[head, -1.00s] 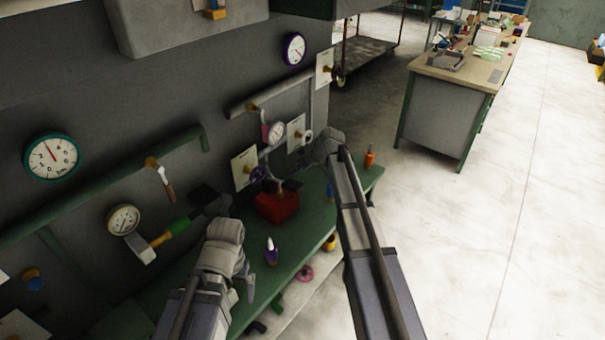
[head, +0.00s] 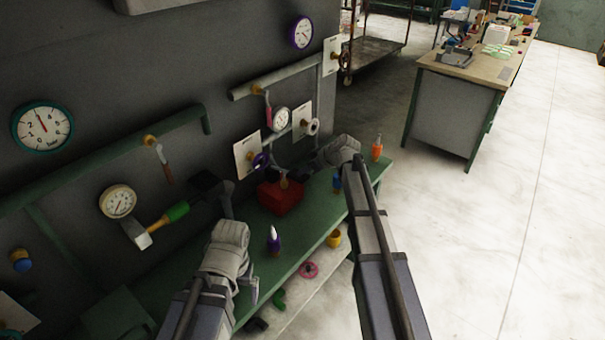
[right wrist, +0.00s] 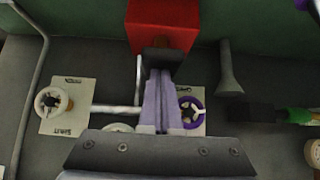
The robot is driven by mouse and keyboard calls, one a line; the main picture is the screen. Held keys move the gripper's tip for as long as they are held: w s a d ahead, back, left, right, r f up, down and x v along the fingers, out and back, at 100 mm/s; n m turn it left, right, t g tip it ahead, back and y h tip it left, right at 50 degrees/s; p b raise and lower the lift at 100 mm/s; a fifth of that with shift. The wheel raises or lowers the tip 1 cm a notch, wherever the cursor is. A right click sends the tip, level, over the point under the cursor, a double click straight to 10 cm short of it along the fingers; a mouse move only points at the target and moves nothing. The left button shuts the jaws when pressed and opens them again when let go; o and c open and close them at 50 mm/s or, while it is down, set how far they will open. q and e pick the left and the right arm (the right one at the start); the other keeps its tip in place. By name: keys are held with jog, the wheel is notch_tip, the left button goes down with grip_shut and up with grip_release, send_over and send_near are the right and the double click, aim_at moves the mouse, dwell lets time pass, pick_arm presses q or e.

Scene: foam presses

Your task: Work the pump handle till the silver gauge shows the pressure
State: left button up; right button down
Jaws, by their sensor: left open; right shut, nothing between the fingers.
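A lever with a green sleeve (head: 178,211) points out from a dark block (head: 205,185) on the wall; I take it for the pump handle but cannot be sure. It also shows at the right edge of the right wrist view (right wrist: 299,115). The gauge with the silver rim (head: 281,120) hangs on the pipe to the right; its reading is too small to make out. My left gripper (head: 248,286) is open and empty, in front of the bench below the lever.
Other gauges are teal (head: 43,126), brass (head: 118,201) and purple (head: 302,33). The purple valve wheel (head: 260,161) and white valve wheel (head: 312,127) sit close to my right gripper. A purple bottle (head: 274,239) and an orange bottle (head: 377,147) stand on the green bench (head: 306,238).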

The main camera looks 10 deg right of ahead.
aim_at(307, 180)
jog(key=f+b, duration=0.1)
jog(key=f+t+b, duration=0.1)
jog(key=b, duration=0.1)
jog(key=f+y+b, duration=0.1)
jog(key=shift+s+d+f+b, duration=0.3)
jog(key=shift+s+f+b, duration=0.05)
jog(key=shift+s+b, duration=0.05)
jog(key=shift+f+b, duration=0.45)
pick_arm(q)
notch_tip(307, 180, down, 7)
jog(key=shift+s, duration=0.15)
pick_arm(e)
jog(key=shift+s, duration=0.2)
pick_arm(q)
jog(key=shift+r, duration=0.1)
pick_arm(e)
jog(key=shift+r, duration=0.15)
